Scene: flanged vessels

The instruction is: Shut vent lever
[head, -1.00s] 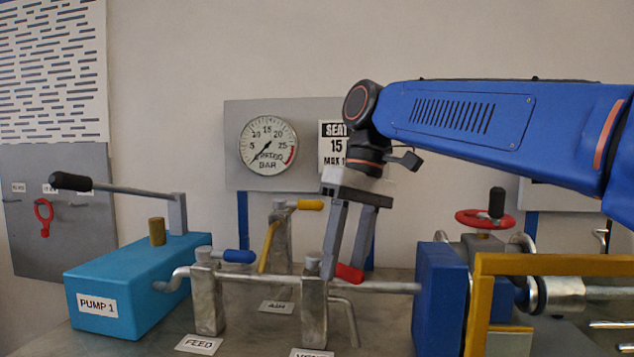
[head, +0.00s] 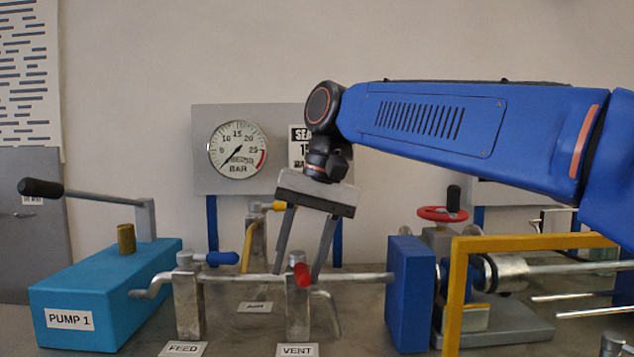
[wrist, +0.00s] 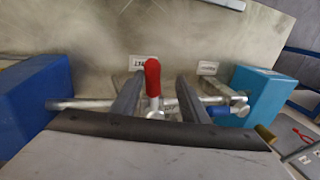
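The vent valve is a grey metal post (head: 297,312) on the pipe, with the VENT label (head: 297,350) at its foot. Its red-handled lever (head: 303,274) points towards the head camera, across the pipe. In the wrist view the red handle (wrist: 152,78) stands crosswise to the pipe, on the label side. My gripper (head: 297,277) reaches down at the valve top. Its two fingers are apart, one on each side of the lever, with visible gaps to the handle in the wrist view (wrist: 155,95). Contact lower down is hidden.
The blue-handled FEED lever (head: 222,259) lies along the pipe just left. A yellow-handled lever (head: 247,247) stands behind. A blue block (head: 410,292) and yellow frame (head: 457,290) stand right; the turquoise pump (head: 105,290) is far left. A pressure gauge (head: 238,150) hangs behind.

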